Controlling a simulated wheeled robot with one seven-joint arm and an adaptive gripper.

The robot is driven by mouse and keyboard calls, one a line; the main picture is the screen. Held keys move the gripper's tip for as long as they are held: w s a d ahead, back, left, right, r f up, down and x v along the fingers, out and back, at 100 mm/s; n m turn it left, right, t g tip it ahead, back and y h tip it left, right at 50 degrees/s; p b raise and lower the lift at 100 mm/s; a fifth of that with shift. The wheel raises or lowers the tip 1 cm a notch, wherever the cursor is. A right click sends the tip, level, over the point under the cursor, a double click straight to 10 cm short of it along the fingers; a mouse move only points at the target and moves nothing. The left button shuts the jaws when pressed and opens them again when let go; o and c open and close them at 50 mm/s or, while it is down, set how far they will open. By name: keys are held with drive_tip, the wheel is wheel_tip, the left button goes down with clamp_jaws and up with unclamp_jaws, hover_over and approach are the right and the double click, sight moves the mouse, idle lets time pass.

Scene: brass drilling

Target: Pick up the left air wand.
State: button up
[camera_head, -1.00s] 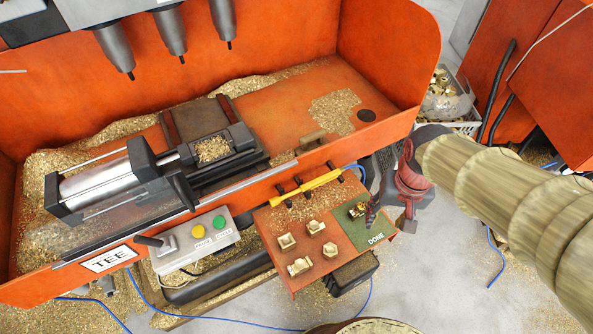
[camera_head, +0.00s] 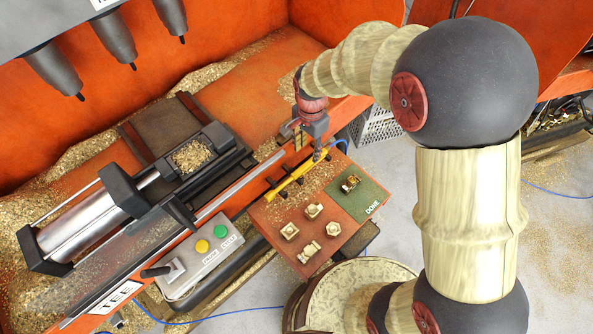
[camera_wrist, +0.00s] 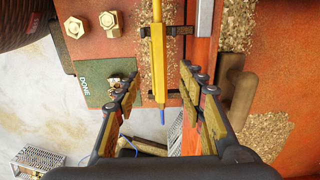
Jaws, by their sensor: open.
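One yellow air wand (camera_head: 292,181) lies in dark clips along the back edge of the red-brown side table, beside the machine's front wall. In the wrist view the wand (camera_wrist: 157,50) runs up and down the picture, with a blue hose end at the bottom. My gripper (camera_head: 318,155) is over the wand's far right end. In the wrist view its open fingers (camera_wrist: 161,85) stand on either side of the wand, with a gap on both sides. I cannot tell how far the fingertips are above it. I see no second wand.
The side table holds several brass fittings (camera_head: 313,211) and a green DONE patch (camera_head: 370,197) with one brass piece. The orange wall (camera_wrist: 203,60) runs close beside the wand. A button box (camera_head: 203,252) and vise (camera_head: 195,170) are at left. A crate (camera_head: 375,128) stands behind.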

sight(308, 163)
wheel_tip(308, 163, down, 7)
drive_tip(key=shift+w+d+f+b, duration=0.15)
drive_tip(key=shift+f+b, duration=0.05)
drive_tip(key=shift+b, duration=0.4)
drive_tip(key=shift+c, duration=0.3)
clamp_jaws()
